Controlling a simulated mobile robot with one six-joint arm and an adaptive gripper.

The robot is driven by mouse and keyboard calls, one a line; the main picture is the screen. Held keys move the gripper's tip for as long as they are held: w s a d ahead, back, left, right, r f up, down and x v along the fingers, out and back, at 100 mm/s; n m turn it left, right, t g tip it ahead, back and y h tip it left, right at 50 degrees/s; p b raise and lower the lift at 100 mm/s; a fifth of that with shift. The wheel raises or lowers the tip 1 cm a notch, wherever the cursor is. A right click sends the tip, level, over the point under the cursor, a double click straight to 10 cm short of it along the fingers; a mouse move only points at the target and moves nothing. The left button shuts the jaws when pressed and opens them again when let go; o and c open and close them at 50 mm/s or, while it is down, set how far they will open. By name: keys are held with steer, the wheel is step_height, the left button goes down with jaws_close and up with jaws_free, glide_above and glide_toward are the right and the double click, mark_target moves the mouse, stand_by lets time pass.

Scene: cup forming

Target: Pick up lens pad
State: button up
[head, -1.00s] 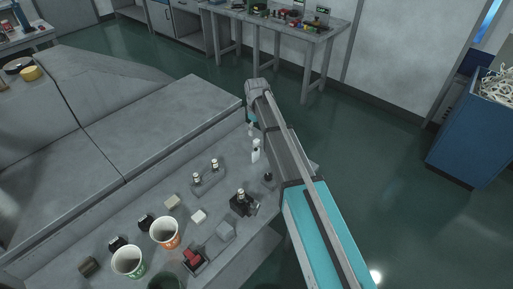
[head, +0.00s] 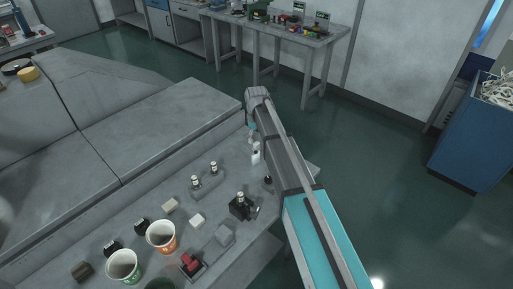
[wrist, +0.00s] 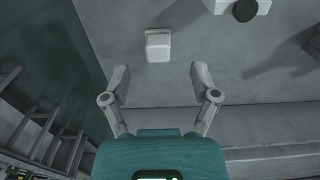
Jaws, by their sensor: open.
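In the wrist view, a small white block (wrist: 158,46) with a paler top rests on the grey bench, ahead of my gripper (wrist: 160,76) and roughly in line with the gap between its fingers. It may be the lens pad, but I cannot tell for sure. My gripper's fingers are spread apart with nothing between them, and they look clear of the block. In the head view, my arm hides much of the gripper (head: 251,135), which is near the bench's far right end, close to a small white upright item (head: 256,155).
Another pale block (wrist: 222,5) with a dark green round thing (wrist: 243,10) is at the wrist view's top edge. The bench also carries a two-bottle holder (head: 206,184), a black fixture (head: 239,208), a white cube (head: 197,219), an orange-marked cup (head: 162,237) and a green-marked cup (head: 124,267).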

mark_target(256, 143)
steer(key=shift+w+f+b, duration=0.15)
steer(key=shift+f+b, duration=2.15)
steer(key=shift+f, duration=0.15)
jaws_close()
steer(key=shift+r, duration=0.1)
steer(key=shift+r+p, duration=1.2)
steer(key=shift+p, duration=0.15)
steer(key=s+d+r+p, duration=0.3)
steer(key=s+r+p, duration=0.7)
steer(key=s, duration=0.3)
steer(key=shift+s+d+r, duration=0.25)
steer(key=shift+d, duration=0.15)
